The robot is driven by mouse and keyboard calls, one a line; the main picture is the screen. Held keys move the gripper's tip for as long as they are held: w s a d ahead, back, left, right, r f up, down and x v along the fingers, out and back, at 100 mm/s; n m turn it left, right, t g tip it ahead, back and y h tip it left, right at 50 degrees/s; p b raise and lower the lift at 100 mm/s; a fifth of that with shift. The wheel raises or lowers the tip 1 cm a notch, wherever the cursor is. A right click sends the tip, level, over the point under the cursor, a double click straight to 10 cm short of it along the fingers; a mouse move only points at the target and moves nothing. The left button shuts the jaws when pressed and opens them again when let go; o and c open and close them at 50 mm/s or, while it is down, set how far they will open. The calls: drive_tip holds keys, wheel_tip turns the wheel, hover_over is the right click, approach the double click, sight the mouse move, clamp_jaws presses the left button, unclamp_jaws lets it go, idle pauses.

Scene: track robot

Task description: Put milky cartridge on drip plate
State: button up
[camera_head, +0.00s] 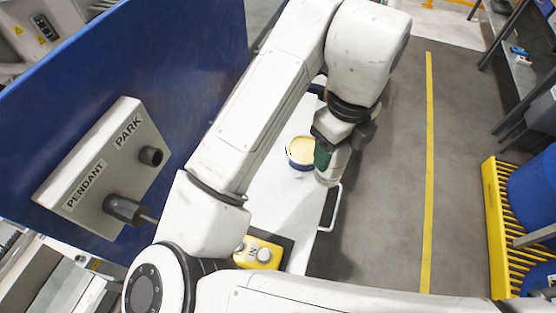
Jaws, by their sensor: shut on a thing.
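My gripper (342,138) hangs over the right edge area of a white table, largely hidden behind my own wrist. It is shut on a whitish, milky cylinder (331,173), which I take for the milky cartridge. A green part shows at the cylinder's upper left. The cylinder points down and is slightly tilted; I cannot tell whether its lower end touches anything. I cannot pick out the drip plate with certainty; my arm covers much of the table.
A round blue tub with a cream top (301,152) stands on the white table (283,200), just left of the cylinder. A yellow box with a knob (258,254) sits nearer. A blue panel with a pendant holder (105,168) is left. Grey floor lies right.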

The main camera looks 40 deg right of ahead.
drive_tip(key=w+a+f, duration=0.1)
drive_tip(key=w+f, duration=0.2)
drive_tip(key=w+a+f, duration=0.1)
drive_tip(key=w+f, duration=0.2)
drive_tip(key=f, duration=0.1)
drive_tip(key=w+a+f+p, duration=0.1)
drive_tip(key=w+f, duration=0.2)
drive_tip(key=f, duration=0.1)
drive_tip(key=shift+f, duration=0.15)
drive_tip(key=o, duration=1.1)
drive_tip(key=shift+o, duration=0.2)
wheel_tip(320, 180, up, 12)
drive_tip(key=shift+r, duration=0.2)
